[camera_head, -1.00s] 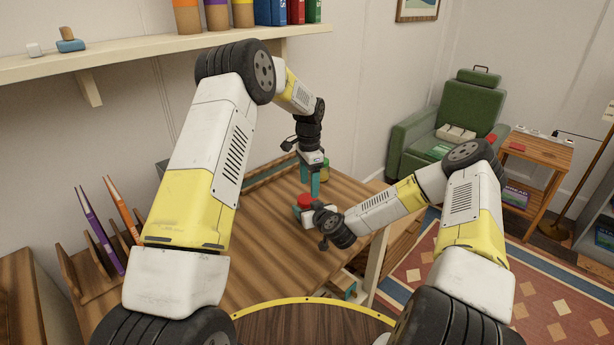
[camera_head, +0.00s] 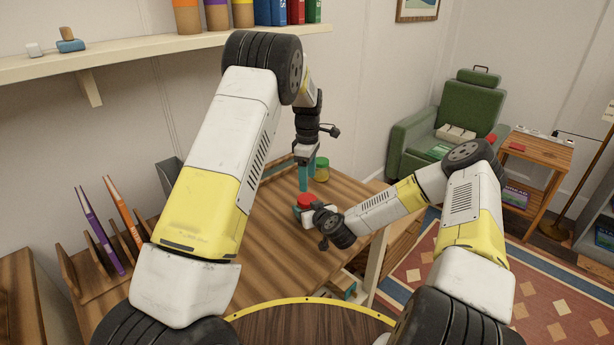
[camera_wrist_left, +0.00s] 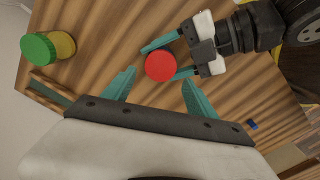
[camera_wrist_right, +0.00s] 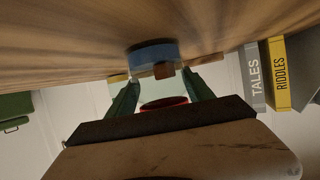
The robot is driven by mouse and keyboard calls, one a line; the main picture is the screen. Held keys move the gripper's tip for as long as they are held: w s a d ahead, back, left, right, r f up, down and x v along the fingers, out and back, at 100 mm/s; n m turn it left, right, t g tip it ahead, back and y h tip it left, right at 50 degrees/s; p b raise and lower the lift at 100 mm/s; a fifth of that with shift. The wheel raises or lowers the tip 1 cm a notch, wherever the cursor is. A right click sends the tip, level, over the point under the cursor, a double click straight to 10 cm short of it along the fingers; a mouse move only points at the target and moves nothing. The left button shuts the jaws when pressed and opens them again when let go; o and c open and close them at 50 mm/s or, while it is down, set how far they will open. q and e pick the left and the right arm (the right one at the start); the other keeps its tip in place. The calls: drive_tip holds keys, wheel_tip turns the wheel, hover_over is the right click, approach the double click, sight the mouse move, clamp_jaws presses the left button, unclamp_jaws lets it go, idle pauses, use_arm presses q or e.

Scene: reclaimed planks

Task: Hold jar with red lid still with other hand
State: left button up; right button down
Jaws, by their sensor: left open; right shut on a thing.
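The jar with the red lid (camera_head: 305,201) stands on the wooden table. Its lid (camera_wrist_left: 160,66) shows from above in the left wrist view. My right gripper (camera_wrist_left: 165,60) is shut on the jar from the side, one finger on each side of it. In the right wrist view, the jar's clear body (camera_wrist_right: 155,85) is between the fingers, with a reddish-brown thing inside. My left gripper (camera_head: 304,183) points down above the table, just behind the jar in the head view. Its teal fingers (camera_wrist_left: 158,88) are apart and empty, close to the lid.
A jar with a green lid (camera_head: 321,169) and yellow contents stands farther back on the table. A rack with a purple book (camera_head: 100,230) and an orange book (camera_head: 123,210) is at the left. A shelf (camera_head: 150,52) runs along the wall above.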

sight(307, 199)
use_arm(q)
drive_tip(key=n, duration=0.3)
drive_tip(key=shift+a+r+n, duration=0.1)
drive_tip(key=shift+r+n, duration=0.1)
drive_tip(key=shift+n, duration=0.1)
drive_tip(key=shift+f, duration=4.05)
drive_tip(key=c, duration=1.1)
drive_tip(key=o, duration=1.4)
drive_tip(key=shift+r, duration=0.15)
